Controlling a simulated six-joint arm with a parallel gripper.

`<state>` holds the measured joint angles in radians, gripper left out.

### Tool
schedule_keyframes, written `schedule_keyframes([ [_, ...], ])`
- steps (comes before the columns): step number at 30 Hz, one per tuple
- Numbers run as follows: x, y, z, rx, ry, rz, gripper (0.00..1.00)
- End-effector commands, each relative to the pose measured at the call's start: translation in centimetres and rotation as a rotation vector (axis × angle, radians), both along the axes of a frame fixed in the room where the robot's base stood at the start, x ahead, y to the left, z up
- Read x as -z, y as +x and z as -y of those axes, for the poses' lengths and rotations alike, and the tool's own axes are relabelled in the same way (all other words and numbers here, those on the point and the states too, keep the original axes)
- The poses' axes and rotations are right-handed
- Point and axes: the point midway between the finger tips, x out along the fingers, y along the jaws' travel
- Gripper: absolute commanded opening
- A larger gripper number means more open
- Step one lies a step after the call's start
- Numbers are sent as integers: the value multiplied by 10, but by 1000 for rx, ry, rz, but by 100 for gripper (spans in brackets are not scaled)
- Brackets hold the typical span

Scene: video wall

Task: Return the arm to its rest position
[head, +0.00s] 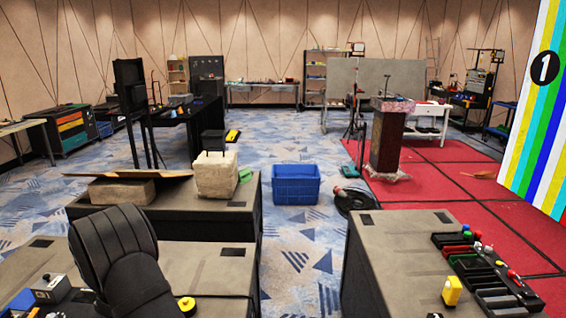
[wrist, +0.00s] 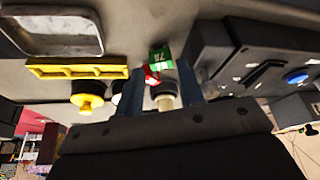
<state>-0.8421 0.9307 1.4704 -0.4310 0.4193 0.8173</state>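In the wrist view my gripper (wrist: 158,88) shows as two bluish fingers that stand apart, so it is open. A small green block (wrist: 161,57) with a white mark, a red piece (wrist: 151,76) and a pale cylinder (wrist: 165,97) show in the gap between the fingers. They look to lie beyond the fingers, with no clear contact. In the head view a black ribbed part of my arm rises at the lower left. My fingers do not show there.
The wrist view also shows a yellow tray (wrist: 78,68), a yellow knob (wrist: 90,101), a metal-rimmed tray (wrist: 98,40) and a grey box (wrist: 215,45) close by. In the head view a blue crate (head: 296,186) stands on the carpet between grey cases, and black trays (head: 483,265) lie at right.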

Motion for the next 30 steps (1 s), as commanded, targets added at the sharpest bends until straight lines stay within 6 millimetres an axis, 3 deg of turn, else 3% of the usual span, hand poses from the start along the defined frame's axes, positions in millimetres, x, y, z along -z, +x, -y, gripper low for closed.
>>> schedule_keyframes([
  [5,29,9,-4,-1,-2,-1,35],
  [12,-22,10,-3,1,4,2,35],
  [30,-82,33,102,3,2,1,35],
])
